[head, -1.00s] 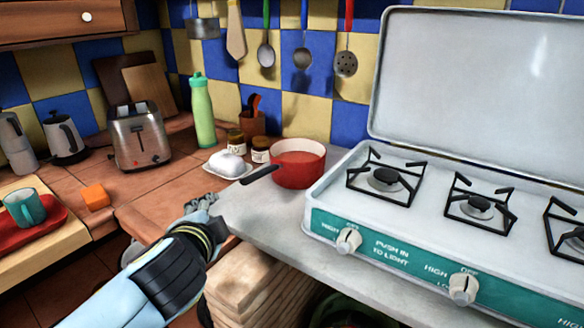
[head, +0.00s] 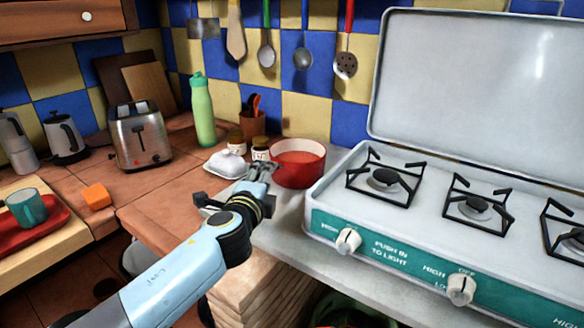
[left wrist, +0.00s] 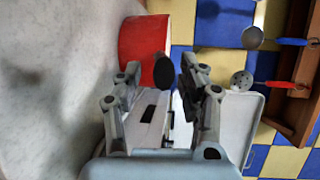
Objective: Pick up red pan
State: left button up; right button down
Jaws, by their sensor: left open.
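The red pan (head: 310,172) stands on the grey counter, close against the left side of the stove. My left gripper (head: 262,167) is at the pan's left side, over its handle, which the gripper hides in the head view. In the left wrist view the red side of the pan (left wrist: 143,38) is beyond the fingers. The dark, rounded end of the handle (left wrist: 163,72) shows between the open fingers of the left gripper (left wrist: 160,85). I cannot tell whether the fingers touch it. My right gripper is not in view.
A white butter dish (head: 226,163) and small jars (head: 237,141) stand just left of the pan. The white stove (head: 335,190) with its raised lid is close on the right. Utensils hang on the tiled wall behind. The counter in front of the pan is clear.

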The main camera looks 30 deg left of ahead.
aim_at(283, 171)
pick_arm(q)
jog(key=x, duration=0.3)
grip_shut()
dwell(0.4)
jog(key=shift+r, duration=0.1)
